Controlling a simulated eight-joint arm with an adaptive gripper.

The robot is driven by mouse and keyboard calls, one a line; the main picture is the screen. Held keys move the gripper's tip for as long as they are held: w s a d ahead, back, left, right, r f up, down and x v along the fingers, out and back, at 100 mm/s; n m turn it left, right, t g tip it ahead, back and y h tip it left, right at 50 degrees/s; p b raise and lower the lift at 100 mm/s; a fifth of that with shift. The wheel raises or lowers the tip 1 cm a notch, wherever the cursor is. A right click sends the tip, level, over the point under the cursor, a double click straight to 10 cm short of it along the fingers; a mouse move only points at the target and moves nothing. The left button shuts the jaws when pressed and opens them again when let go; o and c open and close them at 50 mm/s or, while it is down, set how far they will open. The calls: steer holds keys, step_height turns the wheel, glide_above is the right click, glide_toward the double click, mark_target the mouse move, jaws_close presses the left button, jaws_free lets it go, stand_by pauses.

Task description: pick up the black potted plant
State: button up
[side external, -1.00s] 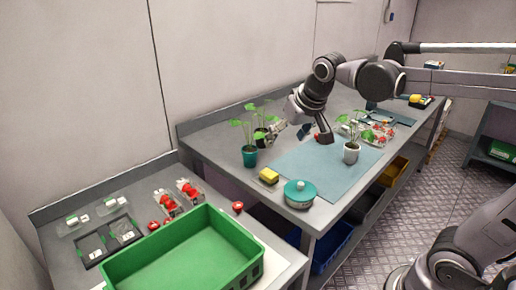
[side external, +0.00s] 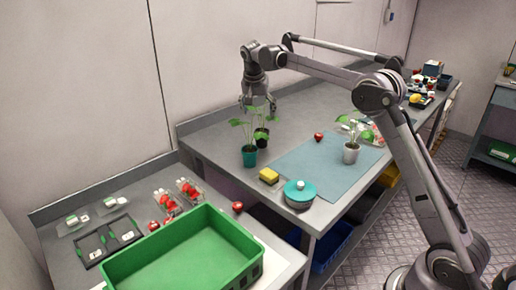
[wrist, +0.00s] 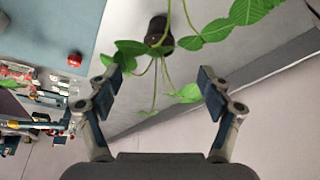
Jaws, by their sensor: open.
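The black potted plant (side external: 262,138) stands near the back edge of the table, just behind a plant in a teal pot that partly hides it. In the wrist view its dark pot (wrist: 158,30) shows at the top centre, with green leaves and thin stems reaching down and right. My gripper (side external: 258,103) is above this plant, pointing down. In the wrist view my gripper (wrist: 160,85) is open and empty, with stems and leaves between and near its fingertips; whether they touch is unclear. The pot lies beyond the fingertips.
The teal-potted plant (side external: 249,156) stands close in front. A white-potted plant (side external: 351,153) is on the blue mat (side external: 300,163). A yellow sponge (side external: 269,175), a teal-lidded pot (side external: 300,192) and a red fruit (side external: 318,137) lie nearby. The wall is close behind.

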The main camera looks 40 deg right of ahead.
mark_target(262, 131)
steer(key=shift+m, duration=0.4)
steer(key=x, duration=1.3)
steer(key=shift+w+d+r, duration=0.15)
steer(key=shift+d, duration=0.25)
steer(key=c, duration=1.3)
